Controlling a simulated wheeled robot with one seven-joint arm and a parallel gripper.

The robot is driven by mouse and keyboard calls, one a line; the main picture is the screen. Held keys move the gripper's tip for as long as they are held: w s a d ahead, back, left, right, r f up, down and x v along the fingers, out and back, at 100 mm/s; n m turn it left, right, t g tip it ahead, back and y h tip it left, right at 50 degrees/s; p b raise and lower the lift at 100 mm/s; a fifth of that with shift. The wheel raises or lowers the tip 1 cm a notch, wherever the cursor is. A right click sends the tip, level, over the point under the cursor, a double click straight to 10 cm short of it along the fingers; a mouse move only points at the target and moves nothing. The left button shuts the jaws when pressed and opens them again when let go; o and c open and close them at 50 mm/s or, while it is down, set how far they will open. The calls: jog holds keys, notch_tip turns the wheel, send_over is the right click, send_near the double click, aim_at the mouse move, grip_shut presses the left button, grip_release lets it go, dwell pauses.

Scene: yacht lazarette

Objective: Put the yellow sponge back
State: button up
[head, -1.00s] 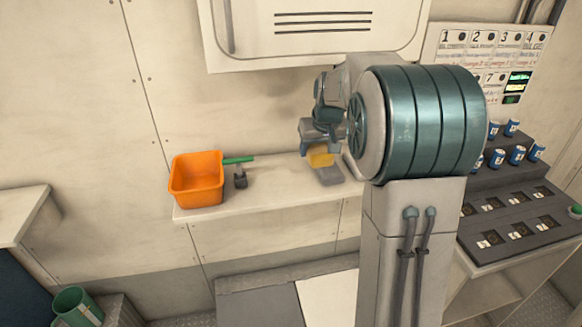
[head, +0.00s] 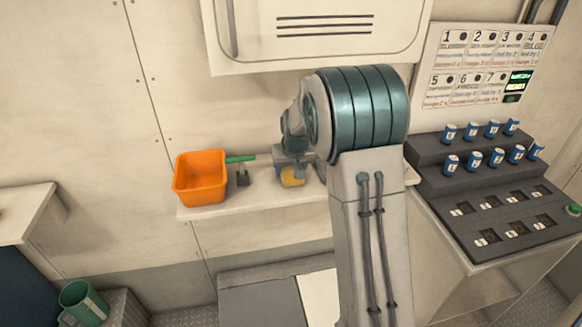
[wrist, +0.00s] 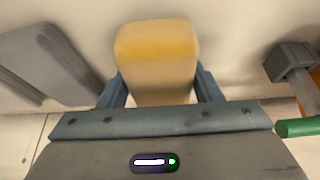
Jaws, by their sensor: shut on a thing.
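The yellow sponge (head: 292,178) is between the fingers of my gripper (head: 291,168), over the shelf along the wall. In the wrist view the sponge (wrist: 156,58) fills the middle, gripped on both sides by the blue-grey fingers of my gripper (wrist: 160,92). Its top face is yellow and its near side paler. Whether it touches the shelf cannot be told.
An orange bin (head: 200,178) stands at the shelf's left end. Beside it are a green-handled tool (head: 240,159) and a small dark grey block (head: 242,178). A grey flat piece (wrist: 55,62) lies left in the wrist view. A cabinet (head: 315,40) hangs above the shelf (head: 215,211).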

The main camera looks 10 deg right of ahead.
jog(key=shift+f, duration=0.25)
jog(key=o, duration=0.9)
jog(key=shift+r, duration=0.1)
jog(key=shift+o, duration=0.2)
jog(key=shift+r, duration=0.1)
jog(key=shift+r, duration=0.2)
jog(key=b+v, duration=0.1)
jog(key=v, duration=1)
jog(key=shift+s+r, duration=0.25)
jog(key=shift+r, duration=0.1)
jog(key=s+f+g, duration=0.1)
jog(key=s+f, duration=0.1)
jog(key=s, duration=2.7)
jog(key=shift+s+a+f+g, duration=0.3)
jog(key=shift+s+f, duration=0.1)
